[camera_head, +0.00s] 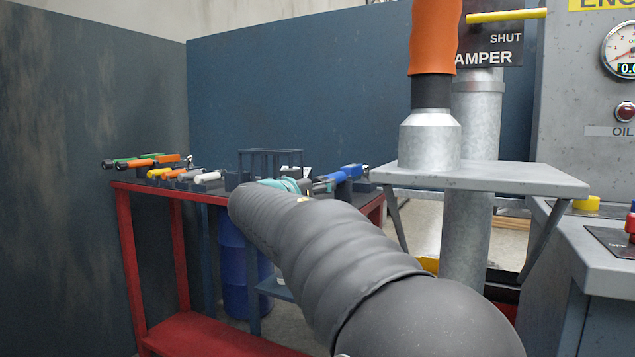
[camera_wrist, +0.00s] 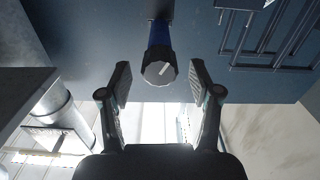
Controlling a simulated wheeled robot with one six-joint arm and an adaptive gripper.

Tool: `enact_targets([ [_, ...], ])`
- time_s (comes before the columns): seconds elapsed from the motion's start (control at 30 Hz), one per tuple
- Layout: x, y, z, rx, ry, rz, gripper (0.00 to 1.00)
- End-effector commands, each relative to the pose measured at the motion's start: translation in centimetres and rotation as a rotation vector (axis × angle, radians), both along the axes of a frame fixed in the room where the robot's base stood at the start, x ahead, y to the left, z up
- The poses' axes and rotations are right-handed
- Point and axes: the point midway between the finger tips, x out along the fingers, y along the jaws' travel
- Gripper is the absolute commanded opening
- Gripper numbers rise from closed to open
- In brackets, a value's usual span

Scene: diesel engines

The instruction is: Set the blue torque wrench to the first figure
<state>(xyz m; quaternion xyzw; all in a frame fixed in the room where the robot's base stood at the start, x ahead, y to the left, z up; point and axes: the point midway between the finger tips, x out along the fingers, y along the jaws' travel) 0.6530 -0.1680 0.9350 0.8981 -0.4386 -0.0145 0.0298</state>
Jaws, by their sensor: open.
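The blue torque wrench (camera_head: 350,173) lies on the red-framed bench in the head view, at its right end. In the wrist view I see the wrench (camera_wrist: 159,68) almost end-on: a blue handle with a dark faceted end knob that bears a pale line. My gripper (camera_wrist: 160,82) is open in the wrist view, with one finger on each side of the knob and a gap on both sides. I cannot tell how deep the knob sits between the fingers. In the head view my arm mostly hides the gripper. No readable figure shows on the wrench.
The red bench (camera_head: 128,240) holds several orange, green, yellow and white-handled tools to the left. A dark rack (camera_head: 270,155) stands behind; its bars show in the wrist view. A grey shelf (camera_head: 480,178) on a pipe is close on the right, beside an engine panel (camera_head: 590,110).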

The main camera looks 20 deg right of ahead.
Motion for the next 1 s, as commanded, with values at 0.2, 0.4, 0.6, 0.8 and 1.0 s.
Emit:
enact_targets([
  [0.2,0.9,-1.19,-0.01,0.001,0.001,0.0,0.63],
  [0.4,0.97,-1.27,-0.02,0.0,0.0,0.0,0.63],
  [0.6,0.96,-1.24,-0.01,0.0,0.0,0.0,0.36],
  [0.8,0.96,-1.24,-0.01,0.0,0.0,0.0,0.03],
  [1.0,0.96,-1.23,-0.07,-0.01,0.013,0.001,0.03],
])
